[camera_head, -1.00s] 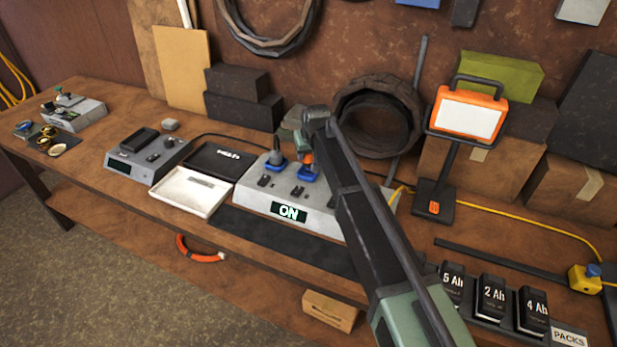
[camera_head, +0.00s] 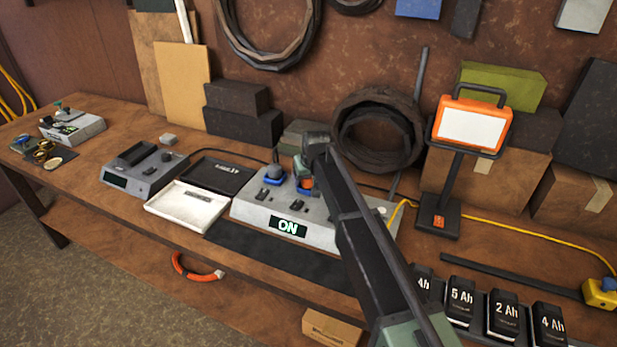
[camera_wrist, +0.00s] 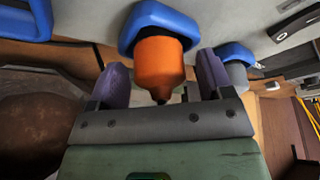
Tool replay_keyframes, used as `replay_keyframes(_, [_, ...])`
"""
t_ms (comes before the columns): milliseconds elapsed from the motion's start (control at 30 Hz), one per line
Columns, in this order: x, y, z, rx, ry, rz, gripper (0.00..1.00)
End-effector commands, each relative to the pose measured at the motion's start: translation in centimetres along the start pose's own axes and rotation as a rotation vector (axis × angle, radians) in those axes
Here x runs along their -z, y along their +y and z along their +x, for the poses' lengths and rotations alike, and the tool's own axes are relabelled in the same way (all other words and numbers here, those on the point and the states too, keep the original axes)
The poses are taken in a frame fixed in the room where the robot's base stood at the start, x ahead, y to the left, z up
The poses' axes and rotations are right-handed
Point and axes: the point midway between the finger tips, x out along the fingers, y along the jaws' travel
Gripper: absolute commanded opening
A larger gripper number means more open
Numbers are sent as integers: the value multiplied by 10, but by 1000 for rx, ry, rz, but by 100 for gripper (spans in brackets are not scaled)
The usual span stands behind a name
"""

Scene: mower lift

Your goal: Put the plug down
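An orange plug (camera_wrist: 160,65) sits in a blue socket (camera_wrist: 157,15) in the wrist view. My gripper (camera_wrist: 164,85) has its purple fingers on either side of the plug. A narrow gap shows between each finger and the plug, so it looks open around it. In the head view, the plug (camera_head: 304,180) shows partly below my gripper's end, at the socket panel (camera_head: 340,236) with the lit "ON" display. A grey plug (camera_head: 272,172) stands in another blue socket to its left; it also shows in the wrist view (camera_wrist: 237,75).
A white tray (camera_head: 186,207) and a black tray (camera_head: 228,175) lie left of the panel. A work lamp (camera_head: 470,125) stands to the right, near a yellow cable (camera_head: 520,226). Battery packs (camera_head: 503,308) line the front right. A dark mat (camera_head: 275,255) lies before the panel.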

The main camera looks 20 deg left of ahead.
Motion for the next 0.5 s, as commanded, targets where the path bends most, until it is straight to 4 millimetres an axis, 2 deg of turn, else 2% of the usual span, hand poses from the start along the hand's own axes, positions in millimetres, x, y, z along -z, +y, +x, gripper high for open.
replay_keyframes(333, [3, 0, -6, 0, 0, 0, 74])
replay_keyframes(500, [5, 0, -39, 0, 0, 0, 74])
